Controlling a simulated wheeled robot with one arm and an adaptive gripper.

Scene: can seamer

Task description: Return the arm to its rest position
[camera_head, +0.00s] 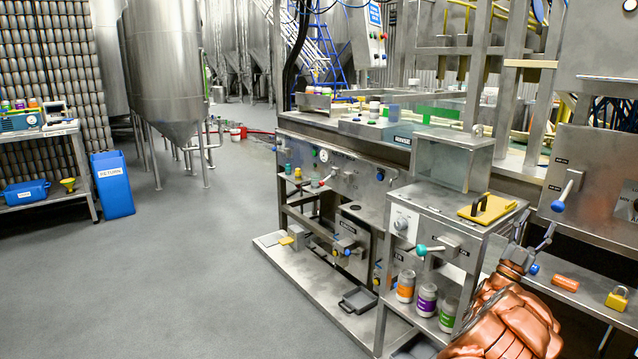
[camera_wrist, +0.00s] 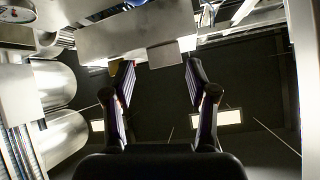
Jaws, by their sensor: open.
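My copper-coloured arm (camera_head: 505,318) rises from the bottom right of the head view, in front of the can seamer machine (camera_head: 440,255). My gripper (camera_head: 532,243) is at its upper end, pointing up, close to the front of the machine's right part. Its two fingers are spread apart with nothing between them. In the wrist view my gripper (camera_wrist: 158,85) also shows open and empty, with the dark ceiling and its lights behind it. The exact gap between my gripper and the machine cannot be told.
A yellow plate with a black handle (camera_head: 488,207) lies on the cabinet left of my gripper. An orange cylinder (camera_head: 565,283) and a yellow padlock (camera_head: 617,298) are on the shelf to the right. Several jars (camera_head: 427,299) stand below. The floor (camera_head: 180,270) at left is clear.

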